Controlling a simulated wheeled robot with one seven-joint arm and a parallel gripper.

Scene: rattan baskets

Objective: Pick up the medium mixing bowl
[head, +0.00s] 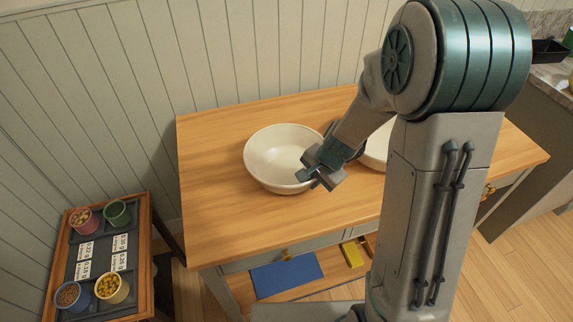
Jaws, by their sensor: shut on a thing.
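A cream-white mixing bowl (276,158) stands upright on the wooden tabletop (215,200), left of my arm. My gripper (308,177) is at the bowl's right front rim and is shut on that rim. The fingertips are small in this view and partly hidden by the gripper body. A second white bowl (377,150) is just to the right, mostly hidden behind my arm. I cannot tell from this view whether the first bowl is touching the table or slightly above it.
A small stand (143,240) at the lower left holds several colored cups. An open shelf below the tabletop holds a blue item (287,275) and a yellow item (352,254). A panelled wall (110,90) is behind. The tabletop's left part is clear.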

